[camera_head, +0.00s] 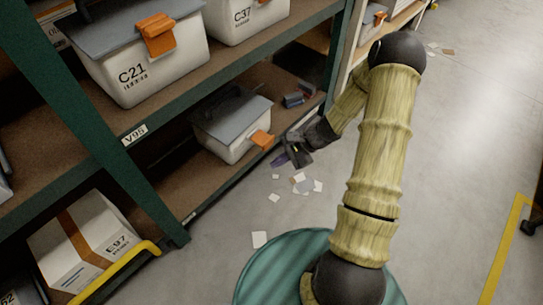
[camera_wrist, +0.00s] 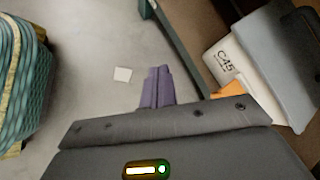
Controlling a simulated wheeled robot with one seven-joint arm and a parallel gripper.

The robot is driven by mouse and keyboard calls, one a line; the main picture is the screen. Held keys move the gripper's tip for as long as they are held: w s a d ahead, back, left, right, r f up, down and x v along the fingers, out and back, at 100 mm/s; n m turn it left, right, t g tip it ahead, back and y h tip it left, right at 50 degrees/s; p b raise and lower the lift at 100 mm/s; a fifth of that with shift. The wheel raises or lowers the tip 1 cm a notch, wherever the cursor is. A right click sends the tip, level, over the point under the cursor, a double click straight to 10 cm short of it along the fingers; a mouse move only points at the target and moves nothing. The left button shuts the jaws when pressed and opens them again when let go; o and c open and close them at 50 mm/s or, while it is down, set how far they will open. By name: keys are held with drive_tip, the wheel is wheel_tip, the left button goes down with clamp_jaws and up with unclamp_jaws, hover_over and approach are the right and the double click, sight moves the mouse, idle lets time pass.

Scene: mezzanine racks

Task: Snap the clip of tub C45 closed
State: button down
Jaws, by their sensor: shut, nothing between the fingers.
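Tub C45 (camera_wrist: 226,62) is a white tub with a grey lid (camera_wrist: 268,52), at the right of the wrist view. In the head view the tub (camera_head: 222,146) stands on the lower shelf, its lid down. Its orange clip (camera_head: 262,139) is at the aisle-facing end; in the wrist view the clip (camera_wrist: 233,88) is partly hidden behind my gripper's body. I cannot tell whether it is latched. My gripper (camera_head: 279,160) is just off the shelf edge, to the right of and apart from the clip. Its purple fingers (camera_wrist: 157,88) are shut and empty, over the floor.
A small blue-grey item (camera_head: 293,99) lies on the shelf behind the tub. Tubs C21 (camera_head: 140,82) and C37 (camera_head: 240,18) stand on the shelf above. A green post (camera_head: 110,165) is at left. Paper scraps (camera_head: 303,184) lie on the open floor.

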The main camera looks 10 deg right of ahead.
sight(262, 139)
drive_tip(key=w+d+f+m+t+b, duration=0.2)
drive_tip(key=w+d+f+m+t, duration=0.1)
drive_tip(key=f+m, duration=0.4)
drive_tip(key=w+d+f+m+t+b, duration=0.2)
drive_tip(key=w+d+f+m+t, duration=0.2)
drive_tip(key=f, duration=0.7)
drive_tip(key=w+m+t, duration=0.2)
drive_tip(key=m+t, duration=0.1)
drive_tip(key=shift+w+d+f+m+t+y, duration=0.2)
drive_tip(key=shift+f+m+t+y, duration=0.1)
drive_tip(key=shift+f+t+y, duration=0.1)
drive_tip(key=b+x, duration=0.6)
drive_tip(key=x, duration=0.3)
drive_tip(key=shift+w+a+r+b, duration=0.1)
drive_tip(key=shift+r+b, duration=0.45)
drive_tip(key=shift+r, duration=0.4)
drive_tip(key=shift+w+a+r+b, duration=0.1)
drive_tip(key=shift+r+b, duration=0.4)
drive_tip(key=shift+r, duration=0.4)
drive_tip(key=shift+r+p, duration=0.15)
drive_tip(key=shift+p, duration=0.25)
